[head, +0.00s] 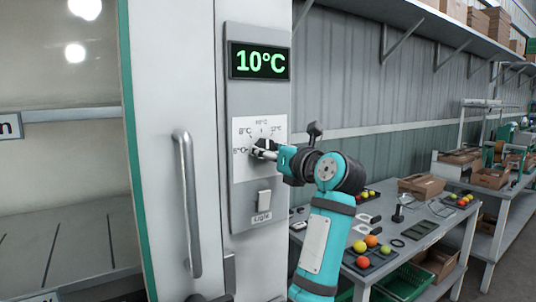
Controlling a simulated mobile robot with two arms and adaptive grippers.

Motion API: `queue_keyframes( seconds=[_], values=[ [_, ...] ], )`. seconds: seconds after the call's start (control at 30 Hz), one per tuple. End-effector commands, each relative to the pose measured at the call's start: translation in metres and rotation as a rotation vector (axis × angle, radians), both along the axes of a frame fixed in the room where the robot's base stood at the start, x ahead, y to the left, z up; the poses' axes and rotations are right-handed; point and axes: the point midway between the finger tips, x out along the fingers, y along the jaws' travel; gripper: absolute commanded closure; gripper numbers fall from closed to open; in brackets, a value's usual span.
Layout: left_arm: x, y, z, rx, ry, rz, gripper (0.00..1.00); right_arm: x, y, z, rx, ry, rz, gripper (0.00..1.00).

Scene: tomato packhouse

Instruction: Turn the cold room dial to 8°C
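The cold room dial sits on a white scale plate (241,172) on the grey control panel, with 6°C, 8°C, 10°C and 12°C marks around it. The green display (261,61) above it reads 10°C. My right gripper (262,149), on the teal arm coming up from the lower right, is at the dial and covers most of it. Its fingers look small and dark here, and I cannot tell whether they are closed on the knob or just around it. The knob's pointer is hidden. My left gripper is not in view.
A light switch (264,200) is below the dial plate. The cold room door with a vertical handle (187,200) stands to the left. At right are a work table (455,236) with tomatoes, a green crate (405,283) and a high shelf (420,13) with boxes.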

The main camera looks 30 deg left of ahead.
Motion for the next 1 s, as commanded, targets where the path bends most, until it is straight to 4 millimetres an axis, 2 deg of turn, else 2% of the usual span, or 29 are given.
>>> queue_keyframes(
  seconds=[0.5, 1.0],
  values=[
    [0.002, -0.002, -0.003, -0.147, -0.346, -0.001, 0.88, -0.001, 0.006, -0.031, 0.007, 0.001, 0.001, 1.0],
    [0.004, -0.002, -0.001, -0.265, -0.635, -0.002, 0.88, -0.001, 0.005, -0.046, 0.006, 0.0, 0.001, 1.0]
  ],
)
